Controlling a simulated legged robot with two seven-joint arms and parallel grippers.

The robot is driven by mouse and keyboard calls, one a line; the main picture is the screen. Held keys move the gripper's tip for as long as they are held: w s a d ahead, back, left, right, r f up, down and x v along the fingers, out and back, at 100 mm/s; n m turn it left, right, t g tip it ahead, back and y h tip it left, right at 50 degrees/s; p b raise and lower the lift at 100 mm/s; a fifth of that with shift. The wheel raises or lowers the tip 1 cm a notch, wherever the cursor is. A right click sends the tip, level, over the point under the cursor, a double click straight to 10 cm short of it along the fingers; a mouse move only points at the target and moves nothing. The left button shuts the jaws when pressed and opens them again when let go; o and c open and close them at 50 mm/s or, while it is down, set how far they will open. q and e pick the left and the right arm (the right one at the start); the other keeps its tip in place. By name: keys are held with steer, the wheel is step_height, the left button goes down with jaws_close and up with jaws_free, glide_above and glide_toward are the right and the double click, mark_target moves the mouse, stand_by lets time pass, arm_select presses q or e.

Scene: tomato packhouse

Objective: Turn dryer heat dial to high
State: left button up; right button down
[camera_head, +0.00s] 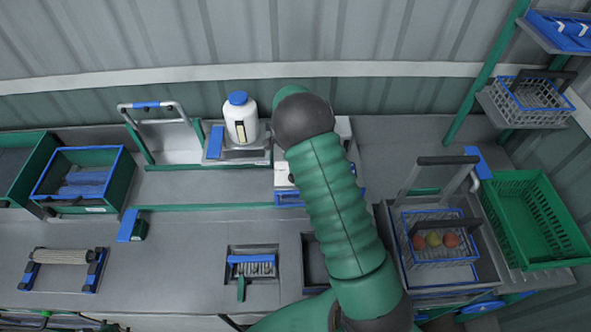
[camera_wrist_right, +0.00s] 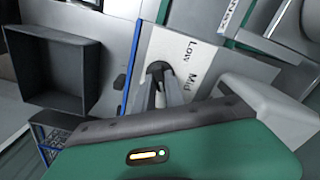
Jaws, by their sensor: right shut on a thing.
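The dryer's white dial panel (camera_wrist_right: 165,38) shows in the right wrist view with the words "Low" and "Mid" printed on it. No other dial label is visible there. The dark round heat dial (camera_wrist_right: 157,68) sits on the panel beside these words. My right gripper (camera_wrist_right: 166,88) is shut on the dial, its fingers reaching to it. Which mark the dial points at cannot be told. In the head view my right arm covers the dial and gripper; only a white part of the dryer (camera_head: 282,175) shows beside the arm. My left gripper is in neither view.
A white bottle with a blue cap (camera_head: 240,118) stands left of my arm. A wire basket with several tomatoes (camera_head: 450,262) and a green crate (camera_head: 562,262) are at the right. A small slotted tray (camera_head: 252,250) lies in front. A grey bin (camera_wrist_right: 50,65) is beside the panel.

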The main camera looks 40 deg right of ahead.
steer(key=shift+a+f, duration=0.1)
steer(key=shift+a, duration=0.05)
steer(key=c, duration=1.6)
jaws_free()
steer(key=shift+o, duration=1)
steer(key=shift+w, duration=0.15)
step_height(320, 180, up, 17)
steer(key=b, duration=0.3)
steer(key=shift+f, duration=0.15)
